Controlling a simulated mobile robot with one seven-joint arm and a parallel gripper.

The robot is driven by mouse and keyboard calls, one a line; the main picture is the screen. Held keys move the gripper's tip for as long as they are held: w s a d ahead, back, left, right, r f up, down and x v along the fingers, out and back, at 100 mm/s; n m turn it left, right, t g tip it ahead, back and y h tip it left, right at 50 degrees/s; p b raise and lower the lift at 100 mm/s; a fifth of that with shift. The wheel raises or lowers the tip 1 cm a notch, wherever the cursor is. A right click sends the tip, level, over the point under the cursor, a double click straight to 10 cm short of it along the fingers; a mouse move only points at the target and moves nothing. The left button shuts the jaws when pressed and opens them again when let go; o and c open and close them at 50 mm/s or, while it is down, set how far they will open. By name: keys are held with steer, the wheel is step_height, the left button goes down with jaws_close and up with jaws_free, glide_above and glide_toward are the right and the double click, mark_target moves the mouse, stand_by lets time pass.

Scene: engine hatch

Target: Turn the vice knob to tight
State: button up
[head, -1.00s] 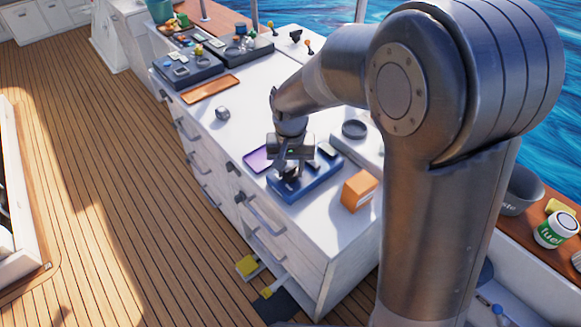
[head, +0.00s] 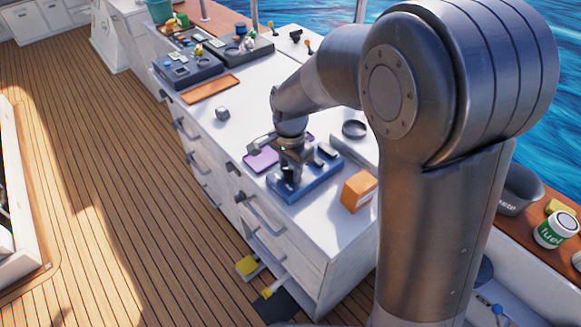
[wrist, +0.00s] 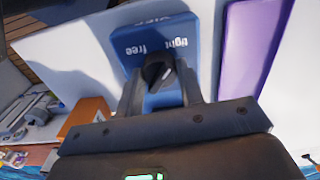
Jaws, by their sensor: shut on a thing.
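The vice knob (wrist: 158,72) is dark and round, with a pale mark on it. It sits on the blue vice base (wrist: 125,30), which shows the words "tight" and "free" next to the knob. In the wrist view my gripper (wrist: 161,77) is shut on the knob, one finger on each side. I cannot tell which word the knob's mark points at. In the head view my gripper (head: 288,178) reaches down onto the blue base (head: 318,181) on the white counter, and hides the knob there.
A purple tray (head: 261,160) lies beside the base; its edge also shows in the wrist view (wrist: 250,45). An orange box (head: 358,191) stands to the right and a dark round dish (head: 354,129) behind. A small grey knob-like piece (head: 222,113) and an orange tray (head: 211,89) lie further left.

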mark_target(290, 168)
steer(key=shift+m, duration=0.4)
steer(key=o, duration=1)
step_height(290, 168, up, 11)
steer(key=shift+f, duration=0.1)
stand_by(0.4)
